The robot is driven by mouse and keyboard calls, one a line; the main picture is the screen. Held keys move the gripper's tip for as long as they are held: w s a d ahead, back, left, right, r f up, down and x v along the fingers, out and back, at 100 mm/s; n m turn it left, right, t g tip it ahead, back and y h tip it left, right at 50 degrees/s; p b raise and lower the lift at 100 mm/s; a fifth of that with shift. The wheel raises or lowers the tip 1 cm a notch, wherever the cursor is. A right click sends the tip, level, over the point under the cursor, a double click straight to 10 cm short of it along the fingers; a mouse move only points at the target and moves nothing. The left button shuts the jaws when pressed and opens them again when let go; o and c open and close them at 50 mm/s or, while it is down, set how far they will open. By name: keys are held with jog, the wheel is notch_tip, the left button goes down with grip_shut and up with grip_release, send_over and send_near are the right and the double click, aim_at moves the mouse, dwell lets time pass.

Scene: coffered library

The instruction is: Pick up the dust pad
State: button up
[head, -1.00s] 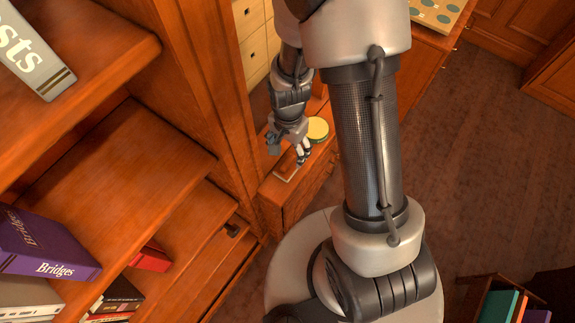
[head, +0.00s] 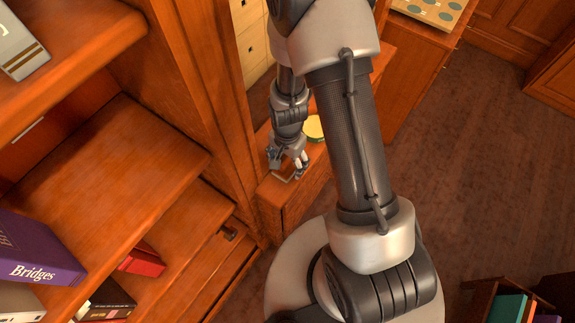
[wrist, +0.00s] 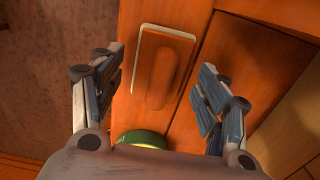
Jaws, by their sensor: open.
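The dust pad (wrist: 147,30) is a flat wooden block with a rounded wooden grip along its top and a pale edge. It lies on a narrow wooden surface. In the wrist view it sits ahead of and between the fingers of my gripper (wrist: 162,75), which is open and empty. In the head view my gripper (head: 286,169) is low over the pad, hiding most of it. I cannot tell the exact height between fingers and pad.
A round green tin (wrist: 142,138) is close beside the gripper; its yellow top (head: 314,128) shows in the head view. A tall bookcase (head: 110,150) with books stands to the left. A board with round discs (head: 432,10) lies on a cabinet at the back. Open floor is at right.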

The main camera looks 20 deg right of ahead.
aim_at(288, 161)
jog(key=shift+c, duration=0.5)
jog(key=c, duration=1.1)
jog(key=shift+o, duration=0.2)
jog(key=shift+r, duration=0.1)
notch_tip(288, 161, up, 20)
jog(key=p, duration=0.6)
jog(key=shift+p, duration=0.35)
